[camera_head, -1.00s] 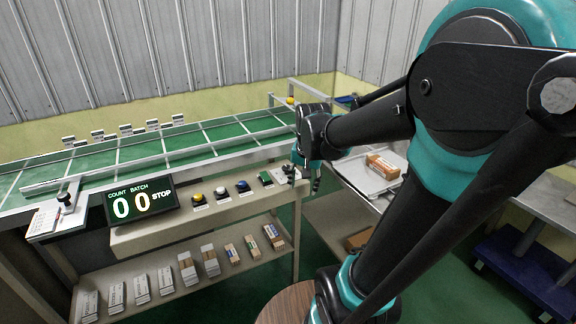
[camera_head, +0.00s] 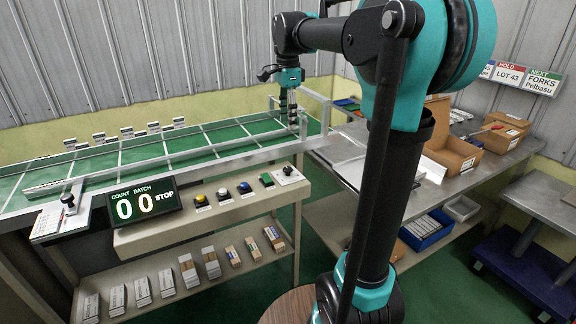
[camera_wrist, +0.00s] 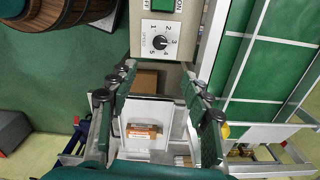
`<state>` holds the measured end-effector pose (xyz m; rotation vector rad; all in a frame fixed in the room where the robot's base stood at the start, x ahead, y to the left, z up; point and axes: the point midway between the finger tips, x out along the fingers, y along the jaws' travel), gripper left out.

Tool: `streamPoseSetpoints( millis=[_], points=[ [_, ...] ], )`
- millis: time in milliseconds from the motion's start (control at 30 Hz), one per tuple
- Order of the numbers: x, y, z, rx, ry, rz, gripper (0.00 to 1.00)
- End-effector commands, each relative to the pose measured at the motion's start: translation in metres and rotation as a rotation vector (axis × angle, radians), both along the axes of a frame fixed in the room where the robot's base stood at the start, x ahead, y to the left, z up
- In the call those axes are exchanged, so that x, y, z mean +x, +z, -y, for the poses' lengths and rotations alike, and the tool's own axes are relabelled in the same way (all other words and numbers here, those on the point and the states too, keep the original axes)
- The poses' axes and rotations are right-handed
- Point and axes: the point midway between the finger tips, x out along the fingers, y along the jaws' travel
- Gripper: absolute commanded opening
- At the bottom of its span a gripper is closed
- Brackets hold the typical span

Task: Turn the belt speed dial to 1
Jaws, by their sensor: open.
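The belt speed dial (camera_head: 288,171) is a small black knob on a white plate at the right end of the control shelf. In the wrist view the dial (camera_wrist: 160,42) sits near the top centre, with numbers 1 to 5 around it.
A green button (camera_head: 266,180) sits left of the dial, then blue, white and yellow buttons. The display (camera_head: 143,202) reads 00 and STOP. The green belt (camera_head: 170,146) with its rails lies behind. A tray with a wrapped package (camera_wrist: 143,131) shows between my fingers, farther below.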

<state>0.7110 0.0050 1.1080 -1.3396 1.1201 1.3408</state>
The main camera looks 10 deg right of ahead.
Motion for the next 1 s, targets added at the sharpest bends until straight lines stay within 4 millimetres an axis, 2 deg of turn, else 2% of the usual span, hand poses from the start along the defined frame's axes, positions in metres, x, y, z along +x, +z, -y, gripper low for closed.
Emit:
streamPoseSetpoints(
  millis=[167,700,833,1000],
  points=[
    [0.0,-0.026,0.0,0.0,0.002,0.001,0.49],
    [0.0,-0.132,0.0,0.0,0.004,0.001,0.49],
    [0.0,-0.151,0.0,0.0,0.004,0.001,0.49],
    [0.0,-0.165,0.0,0.0,0.004,0.001,0.49]
  ],
)
